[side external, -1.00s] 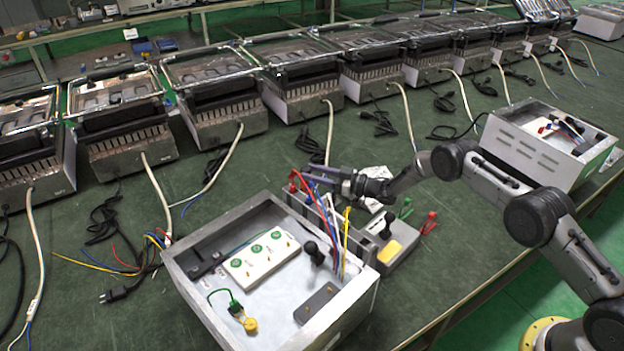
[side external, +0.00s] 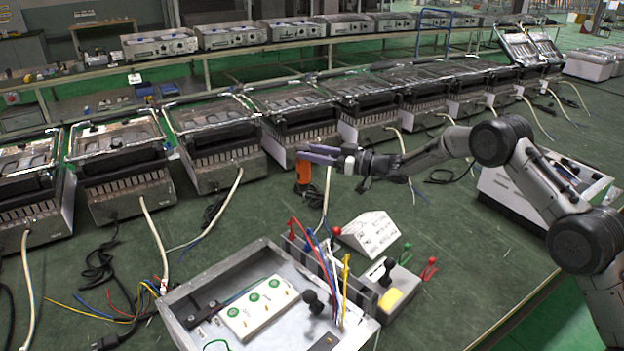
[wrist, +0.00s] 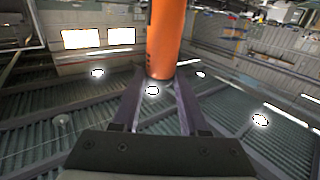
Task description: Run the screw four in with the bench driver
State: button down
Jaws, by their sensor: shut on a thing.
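My gripper (side external: 320,154) is shut on the orange bench driver (side external: 310,174), held well above the green bench and beyond the open metal box. In the wrist view the orange driver body (wrist: 165,40) sits between the purple-grey fingertips (wrist: 157,85). The driver hangs below the fingers in the side view; its tip is hard to make out. The open box (side external: 215,273) holds a white terminal block (side external: 243,325) with several green round spots. I cannot tell which screw is number four.
A white block with printed labels (side external: 370,233) stands behind the box. A grey unit with black lever and yellow button (side external: 392,297) is beside it. Red, blue and yellow leads (side external: 322,250) rise from the box. Grill units (side external: 215,135) line the back; cables cross the bench.

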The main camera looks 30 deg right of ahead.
notch_tip(320, 180, up, 4)
jog(key=s+a+n+g+y, duration=0.1)
jog(key=s+a, duration=0.2)
jog(key=a, duration=0.9)
jog(key=s+a+n+g+y, duration=0.1)
jog(key=s+a+y, duration=0.15)
jog(key=a, duration=0.95)
jog(key=s+a+n+g, duration=0.1)
jog(key=s+a+g, duration=0.1)
jog(key=s+a, duration=0.9)
jog(key=f, duration=0.1)
jog(key=w+a+f, duration=0.1)
jog(key=f, duration=0.1)
jog(key=a+f, duration=0.1)
jog(key=f, duration=0.1)
jog(key=shift+w+a, duration=0.2)
jog(key=shift+a, duration=0.05)
jog(key=shift+f, duration=0.1)
